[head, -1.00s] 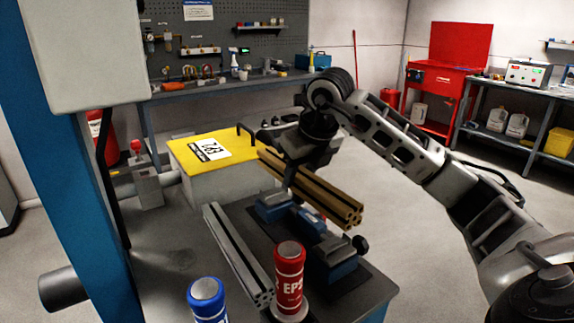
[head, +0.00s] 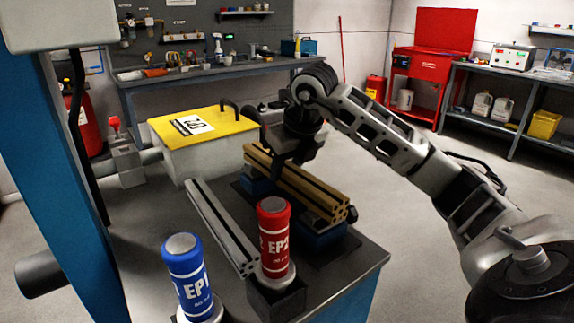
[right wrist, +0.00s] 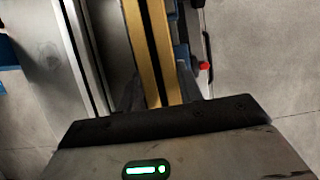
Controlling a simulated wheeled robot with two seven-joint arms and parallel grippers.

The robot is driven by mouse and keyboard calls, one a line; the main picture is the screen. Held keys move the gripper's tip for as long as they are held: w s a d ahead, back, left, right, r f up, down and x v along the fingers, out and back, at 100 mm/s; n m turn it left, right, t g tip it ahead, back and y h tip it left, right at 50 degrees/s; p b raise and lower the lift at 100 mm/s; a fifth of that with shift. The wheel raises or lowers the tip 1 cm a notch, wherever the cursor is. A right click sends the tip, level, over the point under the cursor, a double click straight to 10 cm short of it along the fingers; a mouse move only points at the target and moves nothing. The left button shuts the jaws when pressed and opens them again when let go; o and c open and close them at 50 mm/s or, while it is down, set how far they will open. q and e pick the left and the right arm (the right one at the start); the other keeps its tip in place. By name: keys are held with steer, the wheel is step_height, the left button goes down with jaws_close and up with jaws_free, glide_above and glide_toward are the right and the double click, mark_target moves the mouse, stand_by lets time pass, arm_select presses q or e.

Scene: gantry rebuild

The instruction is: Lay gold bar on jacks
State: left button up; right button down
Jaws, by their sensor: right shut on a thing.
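The gold bar (head: 300,185) is a long grooved profile. In the head view it lies along the line of the two blue jacks, with its near end over the near jack (head: 320,240) and its far part over the far jack (head: 257,186). I cannot tell whether it touches both. My right gripper (head: 289,168) is shut on the bar near its middle and hides part of it. The right wrist view shows the bar (right wrist: 148,50) running between the fingers (right wrist: 160,88). My left gripper is not in view.
A grey bar (head: 222,226) lies left of the jacks. A red EP2 canister (head: 273,240) and a blue EP1 canister (head: 189,280) stand at the near side. A yellow-topped box (head: 203,130) with a handle stands behind. Bare table (head: 150,235) shows at left.

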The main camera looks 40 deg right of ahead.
steer(key=shift+w, duration=0.15)
stand_by(0.6)
steer(key=c, duration=0.8)
jaws_free()
steer(key=shift+c, duration=0.2)
steer(key=shift+f, duration=0.15)
steer(key=p+v, duration=0.2)
steer(key=v, duration=1.4)
steer(key=shift+a, duration=0.1)
